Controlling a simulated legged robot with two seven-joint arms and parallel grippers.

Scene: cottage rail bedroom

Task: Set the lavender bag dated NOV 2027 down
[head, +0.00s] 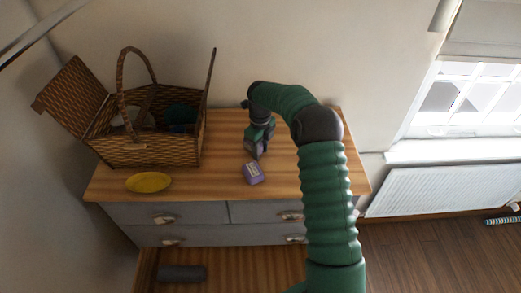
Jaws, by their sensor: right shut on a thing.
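A small lavender bag (253,174) with a pale label shows on the wooden dresser top (222,188), right of its middle. The label's print is too small to read, so I cannot confirm the date. My right gripper (256,157) reaches down from behind the bag and is shut on it, with the fingertips at its far upper end. The bag is at or very near the wood; I cannot tell whether it bears on it. My left gripper is not in view.
An open wicker basket (145,153) with a tall handle stands on the dresser's left, holding several items. A yellow oval dish (148,182) lies at the front left. The wood between dish and bag is clear. A radiator (430,191) is right of the dresser.

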